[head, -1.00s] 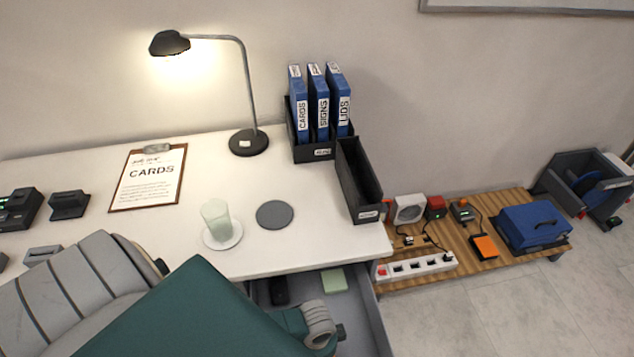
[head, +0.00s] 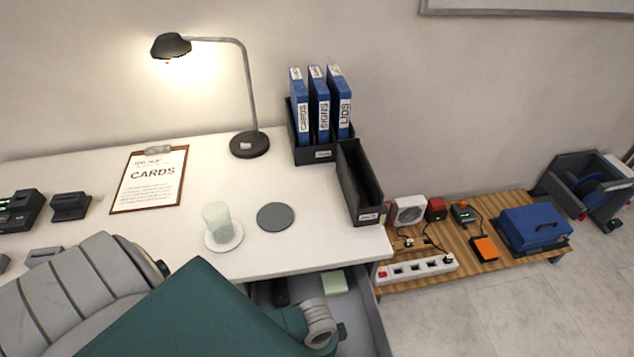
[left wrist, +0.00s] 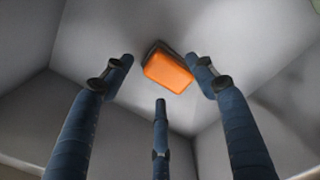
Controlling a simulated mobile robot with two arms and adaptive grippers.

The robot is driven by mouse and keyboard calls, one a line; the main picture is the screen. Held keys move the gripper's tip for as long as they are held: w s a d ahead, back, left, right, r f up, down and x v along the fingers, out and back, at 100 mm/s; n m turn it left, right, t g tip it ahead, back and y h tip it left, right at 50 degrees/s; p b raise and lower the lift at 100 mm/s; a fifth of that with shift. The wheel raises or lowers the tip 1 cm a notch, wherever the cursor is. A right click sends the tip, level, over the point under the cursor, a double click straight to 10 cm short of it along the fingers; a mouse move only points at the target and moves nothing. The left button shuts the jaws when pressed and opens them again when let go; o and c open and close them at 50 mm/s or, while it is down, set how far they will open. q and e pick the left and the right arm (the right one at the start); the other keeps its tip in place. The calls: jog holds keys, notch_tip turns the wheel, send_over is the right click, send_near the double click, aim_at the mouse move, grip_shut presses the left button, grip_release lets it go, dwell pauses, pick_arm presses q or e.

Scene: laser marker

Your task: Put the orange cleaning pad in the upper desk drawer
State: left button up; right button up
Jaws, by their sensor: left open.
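The orange cleaning pad (left wrist: 168,71) lies on a grey floor between grey walls in the left wrist view, with a dark edge along its far side. This looks like the inside of the open desk drawer (head: 362,308), seen in the head view at the desk's front right. My left gripper (left wrist: 159,76) is open, its three dark blue fingers spread around the pad in the picture; no clear grip on it shows. In the head view my left arm reaches over the drawer and hides the gripper and the pad. My right gripper is not in view.
A pale green block (head: 334,282) and a dark item (head: 281,292) lie in the drawer. On the desk (head: 120,240) are a glass (head: 216,219), a grey disc (head: 275,217) and a lamp (head: 249,144). A low wooden platform (head: 470,262) holds an orange-topped device (head: 485,248).

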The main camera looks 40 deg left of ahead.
pick_arm(q)
notch_tip(320, 180, up, 10)
jog(key=p, duration=0.1)
jog(key=shift+a, duration=0.1)
dwell(0.5)
